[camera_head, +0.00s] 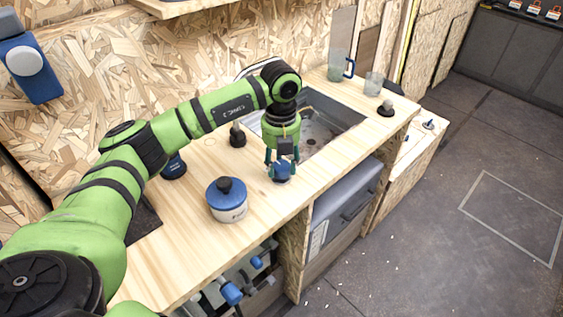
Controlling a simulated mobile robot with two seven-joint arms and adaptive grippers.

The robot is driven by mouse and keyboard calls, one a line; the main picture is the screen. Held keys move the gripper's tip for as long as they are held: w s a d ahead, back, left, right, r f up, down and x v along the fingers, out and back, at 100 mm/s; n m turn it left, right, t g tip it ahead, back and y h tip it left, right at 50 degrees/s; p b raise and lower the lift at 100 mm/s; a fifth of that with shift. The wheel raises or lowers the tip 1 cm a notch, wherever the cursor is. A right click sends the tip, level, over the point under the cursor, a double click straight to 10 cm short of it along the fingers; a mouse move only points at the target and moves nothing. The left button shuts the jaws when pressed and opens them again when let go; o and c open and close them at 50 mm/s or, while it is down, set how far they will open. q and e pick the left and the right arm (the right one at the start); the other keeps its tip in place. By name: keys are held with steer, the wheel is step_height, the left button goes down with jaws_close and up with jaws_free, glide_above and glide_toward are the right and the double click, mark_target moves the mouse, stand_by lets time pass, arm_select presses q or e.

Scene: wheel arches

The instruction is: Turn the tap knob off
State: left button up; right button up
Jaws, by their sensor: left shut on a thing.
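A blue knob (282,172) sits on the wooden counter just in front of the sink. It looks like the tap knob. My left gripper (281,170) reaches down from above, with its fingers shut around the knob. The fingers and palm hide part of the knob, and I cannot tell its turned position. The sink (345,111) is a metal basin let into the counter, partly hidden by my left arm. I cannot make out a spout or running water. My right gripper is not in view.
A white pot with a blue lid (227,201) stands left of my left gripper. A dark upright object (237,136) is behind it. A black knobbed object (386,108) and a glass mug (339,68) stand at the right. Free floor lies right of the counter.

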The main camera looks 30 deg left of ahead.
mark_target(281, 167)
arm_select(q)
steer(key=shift+s+f, duration=0.25)
steer(key=shift+f, duration=0.05)
steer(key=o, duration=1.1)
steer(key=shift+o, duration=0.2)
steer(key=shift+r, duration=0.2)
steer(key=shift+r, duration=0.15)
step_height(281, 167, up, 12)
